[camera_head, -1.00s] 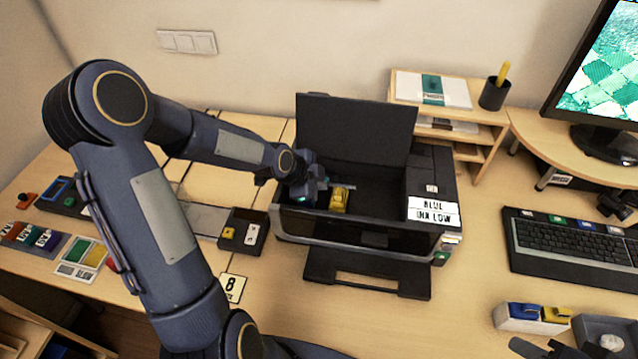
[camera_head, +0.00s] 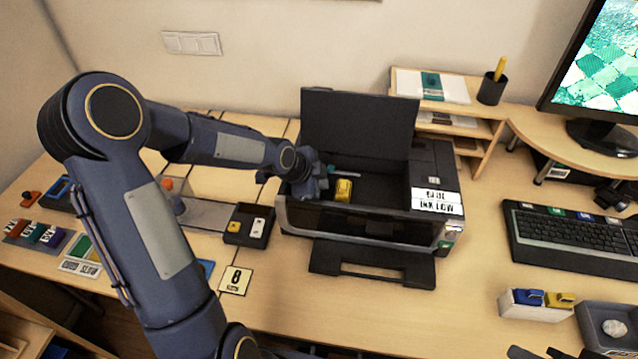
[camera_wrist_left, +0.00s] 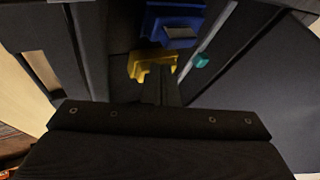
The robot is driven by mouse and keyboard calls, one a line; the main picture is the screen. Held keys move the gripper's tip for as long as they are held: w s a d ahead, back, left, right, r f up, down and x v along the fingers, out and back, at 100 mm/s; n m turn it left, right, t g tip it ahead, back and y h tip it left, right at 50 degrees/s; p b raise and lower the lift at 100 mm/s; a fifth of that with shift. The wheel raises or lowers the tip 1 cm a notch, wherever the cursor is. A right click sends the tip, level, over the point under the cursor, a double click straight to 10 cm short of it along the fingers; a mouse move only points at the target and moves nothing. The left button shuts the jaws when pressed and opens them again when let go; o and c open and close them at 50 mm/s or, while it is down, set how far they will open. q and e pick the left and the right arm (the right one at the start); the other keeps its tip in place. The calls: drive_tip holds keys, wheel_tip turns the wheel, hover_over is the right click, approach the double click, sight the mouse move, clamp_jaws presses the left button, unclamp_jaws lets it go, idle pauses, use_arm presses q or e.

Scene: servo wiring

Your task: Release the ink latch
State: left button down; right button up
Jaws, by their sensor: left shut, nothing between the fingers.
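The printer (camera_head: 375,222) stands with its lid (camera_head: 358,125) raised. A yellow cartridge (camera_head: 343,190) sits in its open bay; it also shows in the left wrist view (camera_wrist_left: 138,68). A blue cartridge (camera_wrist_left: 178,36) is beside it in that view. A small teal tab (camera_wrist_left: 202,61), by a grey bar, lies right of the fingertips; it may be the ink latch. My left gripper (camera_head: 322,184) reaches into the bay's left side. Its fingers (camera_wrist_left: 166,84) are shut and empty, close to the yellow cartridge; contact cannot be told. Dark parts at the bottom right (camera_head: 535,353) may be my right gripper.
The printer's label (camera_head: 437,201) reads blue ink low. A dark switch box (camera_head: 249,226) stands left of the printer. A white holder (camera_head: 535,311) with blue and yellow cartridges and a grey tray (camera_head: 606,332) are at the right. The keyboard (camera_head: 572,235) lies behind them.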

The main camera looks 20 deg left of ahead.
use_arm(q)
drive_tip(key=shift+s+a+r, duration=0.15)
drive_tip(key=shift+a+r, duration=0.1)
drive_tip(key=shift+r, duration=0.25)
drive_tip(key=shift+s+a+r, duration=0.15)
drive_tip(key=shift+a+r, duration=0.1)
drive_tip(key=shift+r, duration=0.25)
drive_tip(key=p+v, duration=0.1)
drive_tip(key=v, duration=0.6)
drive_tip(key=shift+d, duration=0.15)
